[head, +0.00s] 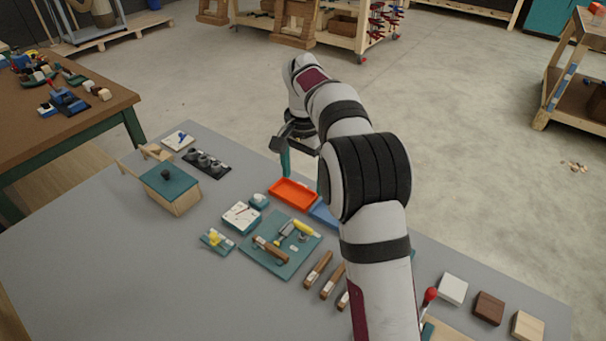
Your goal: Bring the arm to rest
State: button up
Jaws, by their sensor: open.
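My arm reaches from the bottom right up over the grey table (75,245). My gripper (289,150) is at its far end, above the table's back edge and a little above and behind the orange tray (293,194). Its dark jaws are open. A slim teal piece (285,164) shows just below the jaws; I cannot tell whether it is part of the gripper or a separate thing. My arm hides much of a blue tray (324,215) and part of the table's right side.
A wooden box with a teal lid (168,180) stands at the left. A teal mat (280,247) with tools lies mid-table, beside wooden-handled pieces (318,269). A red-tipped tool (429,296) and several blocks (489,307) are at the right. The front left is clear.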

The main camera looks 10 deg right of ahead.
jog(key=s+r+n, duration=0.1)
jog(key=s+r, duration=0.5)
jog(key=s, duration=0.6)
jog(key=s+a+f+n+y, duration=0.1)
jog(key=s+f, duration=0.1)
jog(key=s, duration=1)
jog(key=s+a+f+n, duration=0.1)
jog(key=s+f, duration=0.2)
jog(key=s, duration=0.9)
jog(key=shift+s+a+n+y, duration=0.15)
jog(key=shift+s+n+y, duration=0.15)
jog(key=shift+s+y, duration=0.1)
